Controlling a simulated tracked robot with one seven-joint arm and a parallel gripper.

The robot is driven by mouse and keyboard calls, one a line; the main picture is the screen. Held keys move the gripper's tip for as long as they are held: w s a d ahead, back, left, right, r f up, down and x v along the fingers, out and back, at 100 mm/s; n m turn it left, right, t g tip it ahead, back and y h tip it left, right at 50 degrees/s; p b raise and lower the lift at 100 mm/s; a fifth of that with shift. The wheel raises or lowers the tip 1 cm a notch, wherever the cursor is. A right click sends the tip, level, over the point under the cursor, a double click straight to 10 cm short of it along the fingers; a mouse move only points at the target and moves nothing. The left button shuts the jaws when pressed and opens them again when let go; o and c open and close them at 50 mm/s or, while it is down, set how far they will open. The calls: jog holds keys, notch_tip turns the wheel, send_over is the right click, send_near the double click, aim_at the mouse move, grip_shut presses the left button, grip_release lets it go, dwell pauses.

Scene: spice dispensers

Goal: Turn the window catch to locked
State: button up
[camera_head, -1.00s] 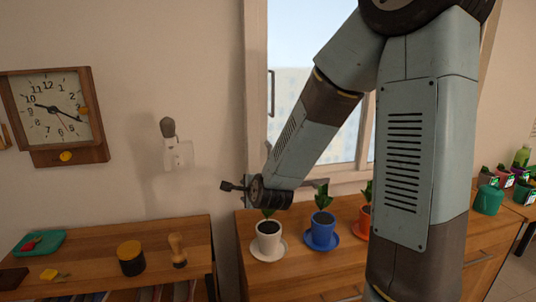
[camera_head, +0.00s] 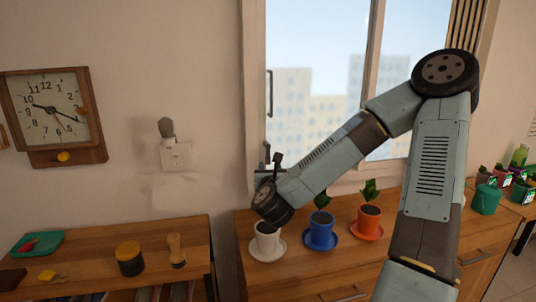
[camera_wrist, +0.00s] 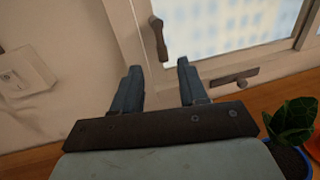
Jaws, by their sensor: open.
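The window (camera_head: 313,50) stands behind my arm. A dark upright handle (camera_head: 270,92) is on its left frame; it also shows in the wrist view (camera_wrist: 158,38), hanging roughly vertical. A small plate with a knob, a catch (camera_wrist: 235,78), lies along the bottom frame in the wrist view; my arm hides that spot in the head view. My gripper (camera_head: 266,158) is below the upright handle, at the window's lower left corner. In the wrist view my gripper (camera_wrist: 159,68) is open and empty, its fingers pointing at the frame below the handle. It appears apart from both fittings.
White, blue and orange potted plants (camera_head: 267,240) (camera_head: 320,231) (camera_head: 369,222) stand on the wooden cabinet under my arm. A wall switch (camera_head: 177,155) is to the left. A lower shelf (camera_head: 205,245) holds a jar and a wooden tool.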

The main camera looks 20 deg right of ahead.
aim_at(268, 154)
jog(key=x, duration=1.3)
jog(key=shift+w+d+f, duration=0.1)
jog(key=shift+w, duration=0.2)
grip_shut()
